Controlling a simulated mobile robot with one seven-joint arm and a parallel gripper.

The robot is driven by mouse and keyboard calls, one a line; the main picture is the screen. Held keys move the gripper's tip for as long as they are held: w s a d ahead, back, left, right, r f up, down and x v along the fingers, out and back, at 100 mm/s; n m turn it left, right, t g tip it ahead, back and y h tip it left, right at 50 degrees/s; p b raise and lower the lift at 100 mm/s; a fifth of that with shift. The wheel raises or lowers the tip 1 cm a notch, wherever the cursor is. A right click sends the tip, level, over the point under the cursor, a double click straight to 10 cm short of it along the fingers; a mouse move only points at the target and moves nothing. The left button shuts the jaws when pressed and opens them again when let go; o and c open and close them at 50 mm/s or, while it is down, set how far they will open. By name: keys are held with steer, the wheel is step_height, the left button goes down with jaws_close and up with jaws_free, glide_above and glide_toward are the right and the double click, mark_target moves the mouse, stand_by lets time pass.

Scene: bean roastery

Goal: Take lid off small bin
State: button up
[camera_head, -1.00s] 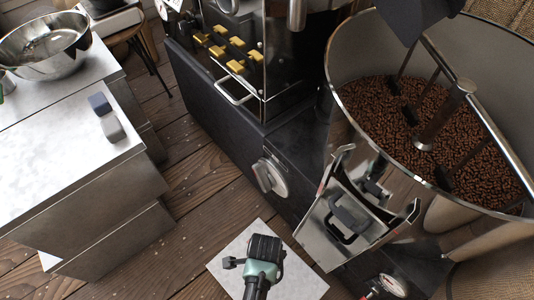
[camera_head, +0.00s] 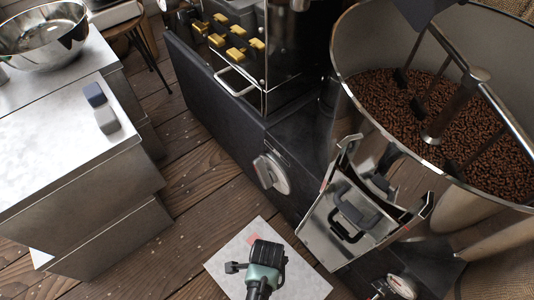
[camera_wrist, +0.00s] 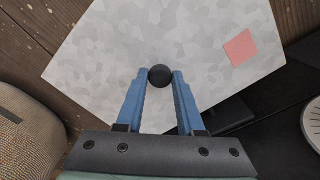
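The lid is a flat, mottled grey metal plate with a pink patch, and it fills much of the wrist view (camera_wrist: 110,50). In the head view the lid (camera_head: 225,268) lies low in the middle, beside the dark machine base. A round black knob (camera_wrist: 160,75) stands on it. My gripper (camera_wrist: 160,78) has its two blue fingers on either side of the knob, tips close to its edges. I cannot tell whether they press on it. In the head view my gripper (camera_head: 266,254) hides the knob. The bin under the lid is hidden.
A metal chute with a black handle (camera_head: 350,218) and a large drum of beans (camera_head: 410,115) stand close on the right. A white dial (camera_head: 270,174) is on the machine's side. A counter (camera_head: 50,155) with a steel bowl (camera_head: 40,35) is at left, with wooden floor between.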

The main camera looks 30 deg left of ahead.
jaws_close()
stand_by(1.0)
